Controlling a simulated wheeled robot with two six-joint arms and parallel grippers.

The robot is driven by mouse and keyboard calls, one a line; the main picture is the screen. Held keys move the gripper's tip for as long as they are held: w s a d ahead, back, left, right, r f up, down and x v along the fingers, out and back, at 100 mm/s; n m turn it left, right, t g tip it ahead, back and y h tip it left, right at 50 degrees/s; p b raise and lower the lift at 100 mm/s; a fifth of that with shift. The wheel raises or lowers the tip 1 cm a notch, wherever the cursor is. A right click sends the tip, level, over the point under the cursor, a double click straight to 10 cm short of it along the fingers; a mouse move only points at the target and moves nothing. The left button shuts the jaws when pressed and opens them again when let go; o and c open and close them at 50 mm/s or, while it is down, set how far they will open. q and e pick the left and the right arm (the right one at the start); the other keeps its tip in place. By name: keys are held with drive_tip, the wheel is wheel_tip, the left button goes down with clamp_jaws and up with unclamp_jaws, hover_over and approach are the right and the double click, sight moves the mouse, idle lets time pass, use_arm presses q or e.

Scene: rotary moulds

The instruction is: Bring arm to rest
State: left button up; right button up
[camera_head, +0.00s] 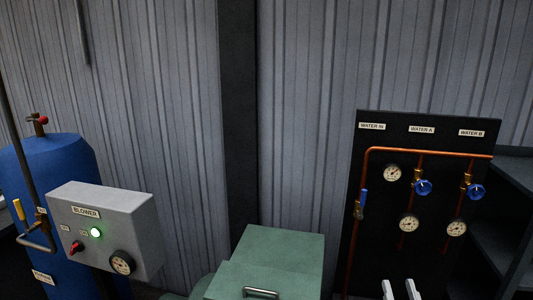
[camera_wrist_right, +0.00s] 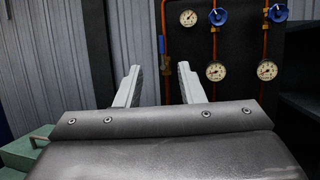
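My right gripper (camera_head: 400,290) shows at the bottom edge of the head view, in front of the lower part of the black water panel (camera_head: 430,135). Only its two pale fingertips show there. In the right wrist view, the two fingers of my right gripper (camera_wrist_right: 155,85) stand apart with nothing between them, and the panel is behind them. The gripper is open and empty. My left gripper is in neither view.
A grey blower box (camera_head: 110,222) with a lit green lamp stands at left before a blue tank (camera_head: 65,170). A green box with a handle (camera_head: 275,255) is at bottom centre. The panel carries copper pipes (camera_head: 430,152), gauges and blue valves (camera_head: 423,187). Dark shelves (camera_head: 505,220) are at right.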

drive_tip(key=s+d+f+m+g+h, duration=0.4)
drive_tip(key=s+d+f+m+g, duration=0.15)
drive_tip(key=m, duration=0.65)
drive_tip(key=s+d+f+m+g+h, duration=0.4)
drive_tip(key=s+d+m+h, duration=0.15)
drive_tip(key=m, duration=0.65)
drive_tip(key=s+a+f+m+g+y, duration=0.4)
drive_tip(key=s+f+m+g, duration=0.15)
drive_tip(key=s, duration=0.25)
drive_tip(key=s+a+f+m+g+y, duration=0.3)
drive_tip(key=s+f+m+g+y, duration=0.1)
drive_tip(key=s+f+m, duration=0.35)
wheel_tip(320, 180, down, 24)
drive_tip(key=d+g, duration=0.1)
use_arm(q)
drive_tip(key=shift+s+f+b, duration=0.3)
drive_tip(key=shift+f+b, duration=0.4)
use_arm(e)
drive_tip(key=s+a+f+g+y, duration=0.1)
drive_tip(key=s+f, duration=1.4)
drive_tip(key=f, duration=0.2)
drive_tip(key=shift+s+n, duration=0.25)
drive_tip(key=shift+n, duration=0.05)
